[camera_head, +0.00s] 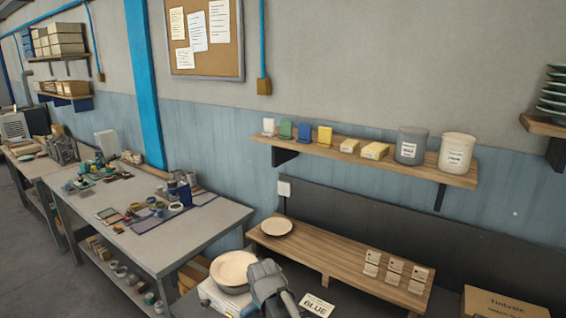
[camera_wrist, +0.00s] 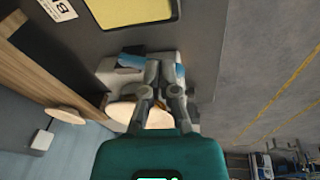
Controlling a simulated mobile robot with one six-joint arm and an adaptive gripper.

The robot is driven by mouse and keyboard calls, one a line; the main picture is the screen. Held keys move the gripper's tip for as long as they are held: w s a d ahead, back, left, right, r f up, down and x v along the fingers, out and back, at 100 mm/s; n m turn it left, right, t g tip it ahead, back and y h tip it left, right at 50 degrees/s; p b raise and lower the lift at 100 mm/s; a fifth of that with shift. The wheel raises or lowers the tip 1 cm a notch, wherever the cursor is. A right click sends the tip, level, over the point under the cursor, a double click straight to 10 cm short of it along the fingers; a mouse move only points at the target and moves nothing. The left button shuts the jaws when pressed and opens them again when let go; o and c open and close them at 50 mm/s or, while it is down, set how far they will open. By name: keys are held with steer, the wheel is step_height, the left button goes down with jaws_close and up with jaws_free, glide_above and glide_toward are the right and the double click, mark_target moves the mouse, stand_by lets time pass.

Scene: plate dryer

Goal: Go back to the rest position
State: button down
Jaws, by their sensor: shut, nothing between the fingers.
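My gripper (camera_head: 267,275) shows at the bottom of the head view, in front of the right edge of a cream round plate or bowl (camera_head: 232,268). That dish sits on a white device (camera_head: 212,294) with small markings on its side. A second cream plate (camera_head: 277,227) lies flat on the left end of the wooden bench (camera_head: 330,254). In the wrist view my gripper (camera_wrist: 166,62) is shut with nothing between its fingers. Both cream dishes show there too, one partly hidden behind the fingers (camera_wrist: 124,111) and one on the bench (camera_wrist: 65,116).
A grey worktable (camera_head: 212,221) with many small items stands at left. A wall shelf (camera_head: 365,160) holds tubs and small boxes. Several small cards (camera_head: 393,268) stand on the bench. A GLUE sign (camera_head: 317,305) and a cardboard box (camera_head: 505,304) are low in front. Floor is open in the wrist view.

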steer(key=s+d+m+g, duration=0.1)
steer(key=s+d+m, duration=0.3)
steer(key=d, duration=0.7)
steer(key=s+d+m+g, duration=0.1)
steer(key=s+d+m, duration=0.4)
steer(key=d, duration=0.6)
steer(key=shift+s+d+f+g, duration=0.25)
steer(key=shift+s+d+g, duration=0.05)
steer(key=shift+s+d, duration=0.1)
